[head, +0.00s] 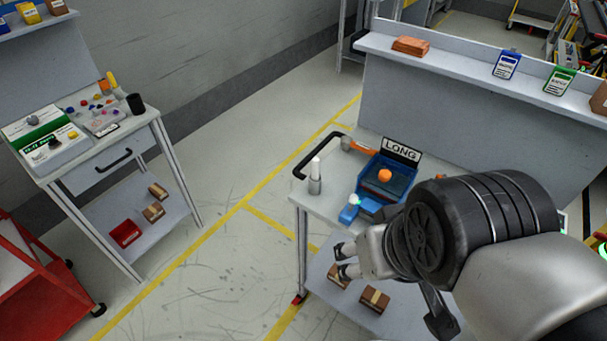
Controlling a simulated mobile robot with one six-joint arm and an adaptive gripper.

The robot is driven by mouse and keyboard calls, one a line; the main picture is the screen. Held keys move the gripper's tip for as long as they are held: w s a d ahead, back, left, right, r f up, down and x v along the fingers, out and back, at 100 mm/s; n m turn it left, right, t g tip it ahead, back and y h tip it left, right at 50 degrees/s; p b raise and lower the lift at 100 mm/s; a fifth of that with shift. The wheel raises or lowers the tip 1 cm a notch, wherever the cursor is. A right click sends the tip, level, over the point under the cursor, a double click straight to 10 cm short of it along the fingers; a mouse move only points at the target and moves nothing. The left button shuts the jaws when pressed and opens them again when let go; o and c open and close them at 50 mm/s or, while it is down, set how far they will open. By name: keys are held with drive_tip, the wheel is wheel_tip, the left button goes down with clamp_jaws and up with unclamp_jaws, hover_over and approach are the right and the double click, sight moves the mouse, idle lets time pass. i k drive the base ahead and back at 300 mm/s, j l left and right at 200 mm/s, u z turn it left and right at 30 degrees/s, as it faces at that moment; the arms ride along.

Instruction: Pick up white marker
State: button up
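What looks like the white marker (315,177) stands upright near the left end of the cart top, with a white upper part and a grey lower part. I cannot tell whether the grey part is its body or a holder. My gripper (342,260) is in front of the cart's near edge, below and to the right of the marker in the picture, and apart from it. Its two fingertips show a gap with nothing between them, so it looks open. My arm hides much of the cart's right side.
The cart top (328,205) also carries a blue bin (378,198) with an orange item, a "LONG" sign (401,149), an orange-handled tool (359,147) and a blue object (349,213). A black handle (318,152) rises at its left end. Another cart (140,128) stands left, across clear floor.

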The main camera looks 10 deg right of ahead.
sight(316, 161)
drive_tip(key=i+l+u, duration=0.15)
drive_tip(key=u, duration=0.25)
drive_tip(key=i+l+u, duration=0.15)
drive_tip(key=l+u, duration=0.3)
drive_tip(key=j, duration=0.1)
